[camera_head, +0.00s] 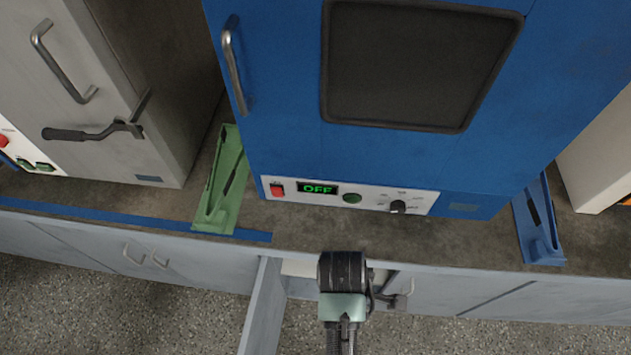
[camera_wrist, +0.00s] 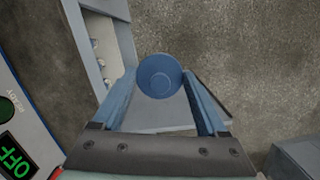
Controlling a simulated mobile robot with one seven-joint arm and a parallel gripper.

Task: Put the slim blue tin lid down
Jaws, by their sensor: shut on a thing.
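The slim blue tin lid (camera_wrist: 160,76) is a round disc with concentric rings, between the fingertips in the wrist view. My gripper (camera_wrist: 160,88) is shut on it, one finger at each side of its rim. In the head view my gripper (camera_head: 342,272) is over the front edge of the counter, below the blue oven. The lid is hidden there behind my wrist.
A blue oven (camera_head: 285,130) showing OFF stands on the worktop (camera_head: 300,221). A green holder (camera_head: 222,185) and a blue holder (camera_head: 538,225) flank it. Below the counter, an open door or drawer panel (camera_head: 262,305) stands out; small items show inside in the wrist view.

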